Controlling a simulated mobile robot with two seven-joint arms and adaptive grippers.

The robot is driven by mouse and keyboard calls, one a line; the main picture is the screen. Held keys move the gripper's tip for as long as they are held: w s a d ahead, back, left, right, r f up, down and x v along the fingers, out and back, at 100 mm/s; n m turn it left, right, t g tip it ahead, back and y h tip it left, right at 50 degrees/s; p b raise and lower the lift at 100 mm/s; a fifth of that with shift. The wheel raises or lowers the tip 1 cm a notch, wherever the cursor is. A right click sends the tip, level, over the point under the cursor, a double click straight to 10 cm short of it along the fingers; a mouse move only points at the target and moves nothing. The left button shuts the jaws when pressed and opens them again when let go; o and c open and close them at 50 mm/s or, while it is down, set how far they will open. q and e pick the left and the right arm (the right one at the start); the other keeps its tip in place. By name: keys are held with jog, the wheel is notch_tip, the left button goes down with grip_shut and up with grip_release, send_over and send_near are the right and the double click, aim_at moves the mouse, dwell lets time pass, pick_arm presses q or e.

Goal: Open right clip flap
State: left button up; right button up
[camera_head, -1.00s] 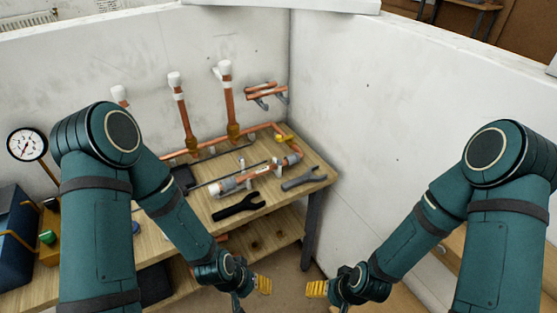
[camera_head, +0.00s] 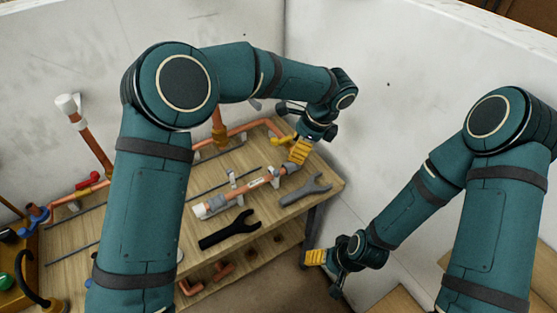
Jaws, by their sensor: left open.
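A short copper pipe (camera_head: 262,182) with grey end fittings lies across the bench. It rests in two pale clips, a left clip (camera_head: 233,181) and a right clip (camera_head: 280,168). The right clip is small and partly close to my gripper, so I cannot tell how its flap stands. My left gripper (camera_head: 299,152) reaches over from the left, its yellow fingers pointing down, open, just right of the right clip and above the pipe's right end. Any contact is unclear. My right gripper (camera_head: 315,257) hangs low in front of the bench's right side, away from the clips; its jaw gap does not show.
A black wrench (camera_head: 230,231) and a grey wrench (camera_head: 306,189) lie on the wooden bench (camera_head: 215,164) in front of the pipe. Copper pipework (camera_head: 250,128) runs along the back wall. A white wall (camera_head: 420,100) stands close on the right. The floor ahead is free.

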aim_at(277, 172)
pick_arm(q)
jog(key=x, duration=0.4)
jog(key=b+x, duration=0.1)
jog(key=x, duration=0.3)
jog(key=b+x, duration=0.1)
jog(key=x, duration=0.3)
jog(key=shift+w+a+f, duration=0.2)
jog(key=shift+w+a, duration=0.15)
jog(key=shift+a, duration=0.15)
grip_shut()
